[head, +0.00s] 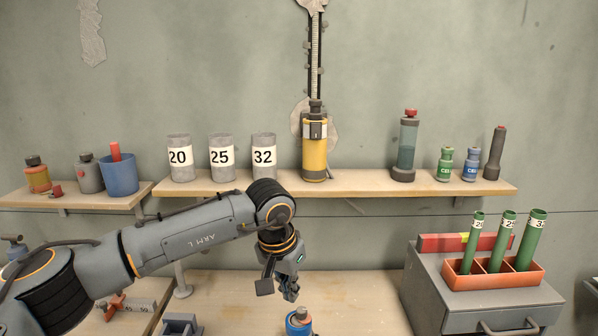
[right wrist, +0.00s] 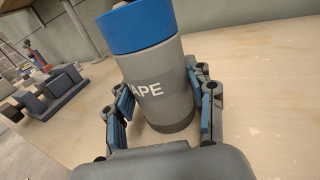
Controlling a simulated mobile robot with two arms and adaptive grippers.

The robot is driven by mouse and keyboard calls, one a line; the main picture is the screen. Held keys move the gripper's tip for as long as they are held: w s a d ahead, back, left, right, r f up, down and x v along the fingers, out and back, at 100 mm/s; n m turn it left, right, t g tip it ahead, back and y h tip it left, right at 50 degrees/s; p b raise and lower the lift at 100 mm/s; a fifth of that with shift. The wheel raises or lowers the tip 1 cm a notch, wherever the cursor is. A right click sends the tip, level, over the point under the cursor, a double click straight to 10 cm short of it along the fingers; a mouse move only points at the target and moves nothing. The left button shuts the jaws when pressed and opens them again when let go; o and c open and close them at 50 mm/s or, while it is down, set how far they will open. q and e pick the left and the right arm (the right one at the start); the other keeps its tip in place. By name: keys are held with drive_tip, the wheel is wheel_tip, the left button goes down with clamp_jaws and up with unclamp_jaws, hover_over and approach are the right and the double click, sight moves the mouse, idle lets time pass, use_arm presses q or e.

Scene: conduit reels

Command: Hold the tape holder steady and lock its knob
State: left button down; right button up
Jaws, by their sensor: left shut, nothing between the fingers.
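The tape holder (right wrist: 165,85) is a grey cylinder with a blue top band and white lettering ending in "APE". It stands on the wooden bench in the right wrist view, its top cut off. The right arm is not in the head view.
The wooden bench (head: 360,300) is clear right of the tape holder. A grey cabinet (head: 450,305) with an orange rack of green tubes stands at the right. A wall shelf (head: 400,187) behind carries numbered grey cups, a yellow canister and bottles. A red-handled tool lies at the left.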

drive_tip(key=o, duration=0.5)
